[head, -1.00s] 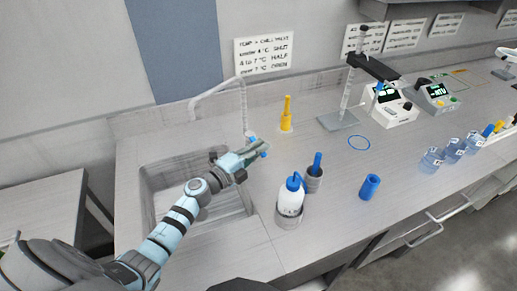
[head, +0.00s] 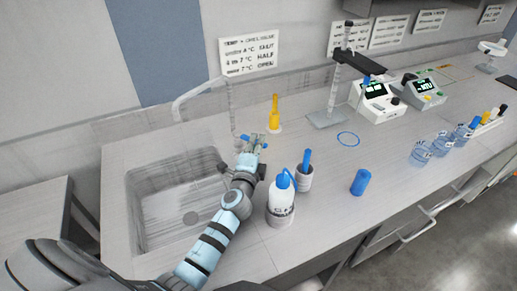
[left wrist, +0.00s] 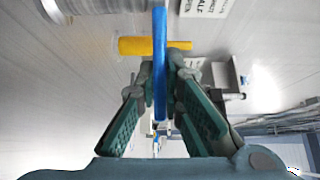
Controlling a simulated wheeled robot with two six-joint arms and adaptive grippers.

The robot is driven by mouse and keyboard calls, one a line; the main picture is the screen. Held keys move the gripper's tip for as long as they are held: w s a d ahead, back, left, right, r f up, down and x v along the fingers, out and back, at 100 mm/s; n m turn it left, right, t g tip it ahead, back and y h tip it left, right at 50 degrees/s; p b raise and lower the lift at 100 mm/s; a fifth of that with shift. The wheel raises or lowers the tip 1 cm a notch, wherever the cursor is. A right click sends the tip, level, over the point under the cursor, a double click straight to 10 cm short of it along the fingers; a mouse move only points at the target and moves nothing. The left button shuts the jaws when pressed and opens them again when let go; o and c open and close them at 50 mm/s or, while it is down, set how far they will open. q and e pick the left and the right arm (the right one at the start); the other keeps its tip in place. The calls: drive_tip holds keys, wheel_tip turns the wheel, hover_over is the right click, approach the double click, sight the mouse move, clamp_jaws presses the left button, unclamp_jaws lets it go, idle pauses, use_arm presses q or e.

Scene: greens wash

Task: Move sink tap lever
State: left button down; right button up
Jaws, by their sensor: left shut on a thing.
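The sink tap's grey spout (head: 200,92) arches over the back right of the sink (head: 130,205). The blue tap lever (head: 244,137) shows at the tips of my left gripper (head: 250,150), right of the basin. In the left wrist view the lever is a long blue bar (left wrist: 160,60) running between the green-padded fingers of my left gripper (left wrist: 160,85). The gripper is shut on it. The fingers partly hide the lever's mount in the head view. My right gripper is not in view.
A yellow bottle (head: 275,112) stands just behind the gripper. A white wash bottle (head: 281,202) with a blue cap and a grey cup holding a blue item (head: 305,176) stand close to its right. A blue cylinder (head: 360,182) stands farther right, with open counter around it.

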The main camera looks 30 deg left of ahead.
use_arm(q)
drive_tip(key=shift+w+f+n+y+b, duration=0.15)
drive_tip(key=shift+n+y+b, duration=0.15)
drive_tip(key=shift+y, duration=0.1)
drive_tip(key=c, duration=1.7)
unclamp_jaws()
drive_tip(key=v, duration=1.2)
drive_tip(key=shift+d+r, duration=0.15)
drive_tip(key=shift+r, duration=0.2)
